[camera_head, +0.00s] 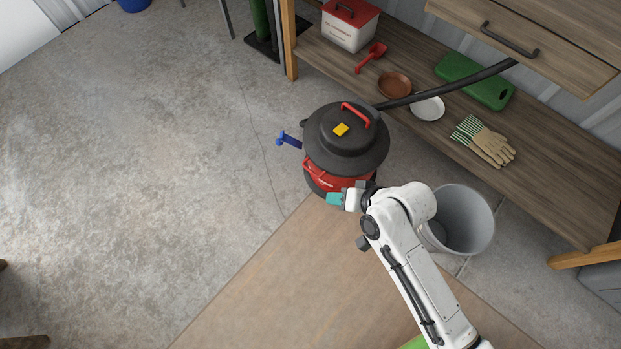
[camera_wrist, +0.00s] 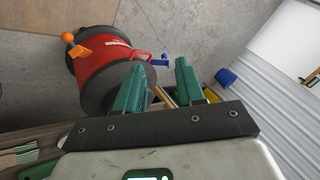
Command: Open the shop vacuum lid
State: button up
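The shop vacuum (camera_head: 345,178) stands upright on the floor, with a red body and a black lid (camera_head: 345,152). The lid looks closed in the head view. It carries a red handle (camera_head: 356,114) and a yellow piece (camera_head: 341,130). My gripper (camera_head: 335,199), with teal fingertips, is low in front of the red body, below the lid; contact is unclear. In the wrist view the vacuum (camera_wrist: 104,50) appears tilted, beyond the fingers at upper left. My gripper (camera_wrist: 159,68) is open there, with nothing visible held between its fingers.
A grey bucket (camera_head: 462,220) stands right of the vacuum, close to my arm. A wooden shelf (camera_head: 560,185) behind holds gloves (camera_head: 484,141), dishes and a green board (camera_head: 474,82). A black hose (camera_head: 450,86) runs over it. The concrete floor (camera_head: 150,160) at left is clear.

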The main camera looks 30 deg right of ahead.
jog(key=w+a+f+m+t+b, duration=0.2)
jog(key=w+f+m+t+b, duration=0.45)
jog(key=f, duration=0.65)
jog(key=m+t+h+b, duration=0.3)
jog(key=m+b, duration=0.9)
send_near(312, 174)
jog(key=shift+g+h, duration=0.25)
jog(key=shift+h, duration=0.05)
jog(key=b+x, duration=0.2)
jog(key=x, duration=0.9)
jog(key=shift+w+a+r, duration=0.1)
jog(key=shift+w+a, duration=0.1)
jog(key=shift+w, duration=0.05)
jog(key=shift+c, duration=0.3)
grip_shut()
